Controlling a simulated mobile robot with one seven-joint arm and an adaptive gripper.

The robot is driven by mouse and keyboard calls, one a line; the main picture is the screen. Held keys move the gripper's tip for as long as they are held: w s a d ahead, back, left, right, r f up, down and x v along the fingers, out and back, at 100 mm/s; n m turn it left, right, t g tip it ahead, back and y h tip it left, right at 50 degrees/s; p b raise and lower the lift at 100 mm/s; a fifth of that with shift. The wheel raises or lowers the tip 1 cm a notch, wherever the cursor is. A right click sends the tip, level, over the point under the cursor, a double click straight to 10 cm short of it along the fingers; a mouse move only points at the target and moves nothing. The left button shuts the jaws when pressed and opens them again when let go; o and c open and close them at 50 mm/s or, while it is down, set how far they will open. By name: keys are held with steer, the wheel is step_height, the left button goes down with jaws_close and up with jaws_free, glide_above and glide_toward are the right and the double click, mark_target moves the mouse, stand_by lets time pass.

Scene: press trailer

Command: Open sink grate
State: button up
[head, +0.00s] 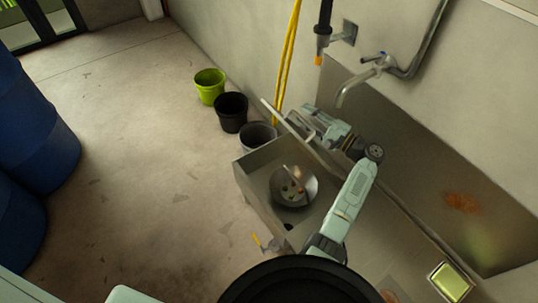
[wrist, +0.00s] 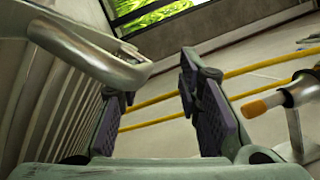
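The steel sink (head: 262,190) stands against the wall, its basin uncovered with a metal bowl (head: 306,194) inside. The sink grate (head: 297,136) is raised and seen nearly edge-on in the head view. In the wrist view, its slats and rounded rim (wrist: 75,50) fill the left side. My gripper (head: 312,118) is at the raised grate, on its wall side. In the wrist view, my gripper (wrist: 160,105) has its two dark pads wide apart with nothing between them. The left finger is close to the grate's rim; I cannot tell whether they touch.
A faucet (head: 360,81) and a hanging nozzle (head: 322,40) are on the wall above. Yellow hose (head: 288,60) hangs behind the grate. Green (head: 209,88), black (head: 231,115) and grey (head: 256,135) buckets line the wall. Blue barrels (head: 35,125) stand left. The middle floor is clear.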

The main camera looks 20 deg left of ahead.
steer(key=s+a+f+n+g+h+p, duration=0.1)
steer(key=s+a+f+n+h, duration=0.1)
steer(key=s+a+f+n, duration=0.4)
steer(key=s+a+f, duration=0.3)
steer(key=s+f, duration=0.2)
steer(key=f, duration=0.2)
steer(key=shift+s+f, duration=0.15)
steer(key=shift+s, duration=0.15)
steer(key=v, duration=1.2)
steer(key=shift+d+r+p, duration=0.15)
steer(key=shift+r+p, duration=0.05)
steer(key=shift+p, duration=0.25)
stand_by(0.3)
steer(key=shift+s, duration=0.1)
stand_by(0.5)
